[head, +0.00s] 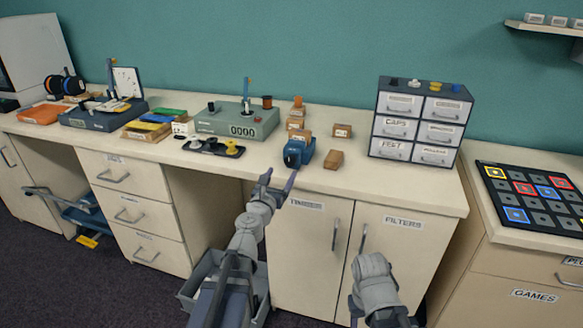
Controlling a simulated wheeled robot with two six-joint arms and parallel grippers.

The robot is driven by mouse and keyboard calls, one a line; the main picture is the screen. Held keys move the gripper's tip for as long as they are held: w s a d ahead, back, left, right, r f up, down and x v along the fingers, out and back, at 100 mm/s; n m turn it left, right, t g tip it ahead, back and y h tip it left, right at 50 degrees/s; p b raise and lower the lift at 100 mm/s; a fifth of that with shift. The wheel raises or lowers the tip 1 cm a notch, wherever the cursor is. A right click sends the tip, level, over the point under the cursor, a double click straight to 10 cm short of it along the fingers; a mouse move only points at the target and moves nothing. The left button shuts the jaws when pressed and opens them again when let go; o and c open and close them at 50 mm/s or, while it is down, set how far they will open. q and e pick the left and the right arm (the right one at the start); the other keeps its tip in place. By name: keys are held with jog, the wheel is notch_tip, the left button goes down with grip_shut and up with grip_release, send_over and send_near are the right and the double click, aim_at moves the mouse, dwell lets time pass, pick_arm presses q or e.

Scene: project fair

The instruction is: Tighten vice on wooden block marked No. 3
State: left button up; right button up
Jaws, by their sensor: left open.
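A small blue vice (308,154) stands near the counter's front edge, with a dark round part facing me. A wooden block (299,136) sits at its top; I cannot tell whether the jaws touch it. No number is legible on any block. My left gripper (277,184) is open and empty, just below and left of the vice, in front of the counter edge. It looks apart from the vice.
A grey counter device (240,122) and a black tray of knobs (212,147) stand left. A drawer cabinet (421,121) stands right.

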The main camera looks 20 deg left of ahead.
aim_at(289, 161)
pick_arm(q)
jog(key=w, duration=0.7)
jog(key=shift+w+d, duration=0.2)
jog(key=shift+w, duration=0.2)
grip_shut()
